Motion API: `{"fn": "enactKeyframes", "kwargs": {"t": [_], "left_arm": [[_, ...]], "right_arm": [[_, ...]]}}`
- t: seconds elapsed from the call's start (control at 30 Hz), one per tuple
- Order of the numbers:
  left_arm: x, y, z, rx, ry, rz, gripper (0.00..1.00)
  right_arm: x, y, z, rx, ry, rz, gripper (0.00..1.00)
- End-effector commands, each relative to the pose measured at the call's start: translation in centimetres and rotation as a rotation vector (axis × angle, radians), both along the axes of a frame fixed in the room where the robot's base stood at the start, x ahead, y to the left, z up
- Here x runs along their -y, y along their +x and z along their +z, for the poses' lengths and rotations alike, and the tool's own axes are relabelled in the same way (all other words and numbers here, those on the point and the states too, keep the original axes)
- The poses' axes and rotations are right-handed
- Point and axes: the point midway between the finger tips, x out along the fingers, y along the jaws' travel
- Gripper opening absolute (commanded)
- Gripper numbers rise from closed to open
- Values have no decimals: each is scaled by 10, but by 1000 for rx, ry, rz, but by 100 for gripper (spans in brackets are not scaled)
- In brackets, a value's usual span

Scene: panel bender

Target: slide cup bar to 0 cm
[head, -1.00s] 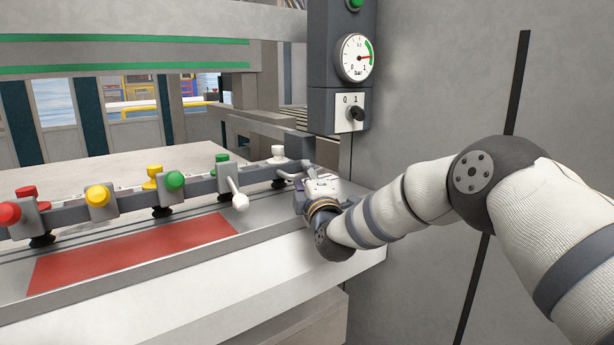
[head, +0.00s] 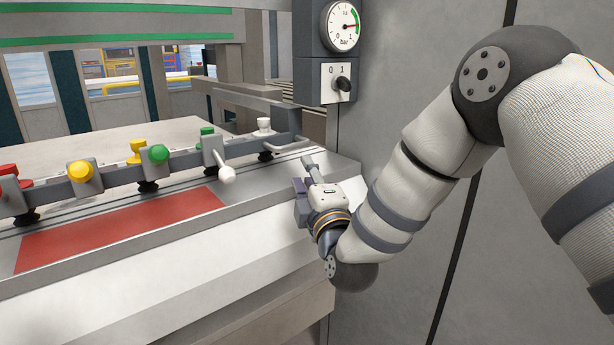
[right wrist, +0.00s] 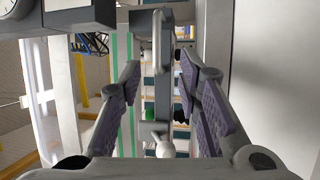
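The cup bar (head: 185,161) is a long dark grey bar with several dark suction cups below and coloured knobs along it. It lies over the machine bed behind a red strip (head: 125,228). A grey bow handle (head: 290,147) sits at its right end. My right gripper (head: 303,172) is in front of the handle, to its lower right, and apart from it. In the right wrist view its two purple-padded fingers (right wrist: 159,75) are spread with nothing gripped; the handle (right wrist: 157,22) shows beyond the gap. No position scale is legible. My left gripper is out of view.
A white ball-ended lever (head: 226,174) sticks out towards the front of the bar. A grey post with a pressure gauge (head: 342,26) and a 0/1 switch (head: 342,85) stands behind the handle. A grey wall (head: 400,100) bounds the right side. The white front ledge (head: 180,270) is clear.

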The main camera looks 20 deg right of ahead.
Motion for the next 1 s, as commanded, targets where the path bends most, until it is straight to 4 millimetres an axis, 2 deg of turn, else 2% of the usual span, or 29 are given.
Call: {"fn": "enactKeyframes", "kwargs": {"t": [0.1,0.17,0.23,0.27,0.37,0.4,0.47,0.6,0.7,0.83,0.9,1.0], "left_arm": [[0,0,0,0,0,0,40],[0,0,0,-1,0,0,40],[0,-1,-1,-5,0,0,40],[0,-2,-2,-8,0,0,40],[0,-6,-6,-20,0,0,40],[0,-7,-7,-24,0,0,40],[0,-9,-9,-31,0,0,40],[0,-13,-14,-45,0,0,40],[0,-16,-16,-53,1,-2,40],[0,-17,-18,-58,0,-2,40],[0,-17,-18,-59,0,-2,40],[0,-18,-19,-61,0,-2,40]], "right_arm": [[0,0,0,0,0,0,29],[0,0,-1,-4,23,4,16],[1,1,-6,-24,156,27,0],[0,1,-10,-40,257,45,0],[-4,0,-21,-107,754,120,0],[-8,-2,-23,-135,980,150,0],[-14,-4,-23,-176,1315,188,0],[-29,-12,-9,-277,2096,253,0],[-37,-20,9,-357,2562,273,0],[-42,-27,28,-440,2930,273,0],[-43,-29,33,-464,3023,267,0],[-46,-25,35,-475,3061,263,0]]}}
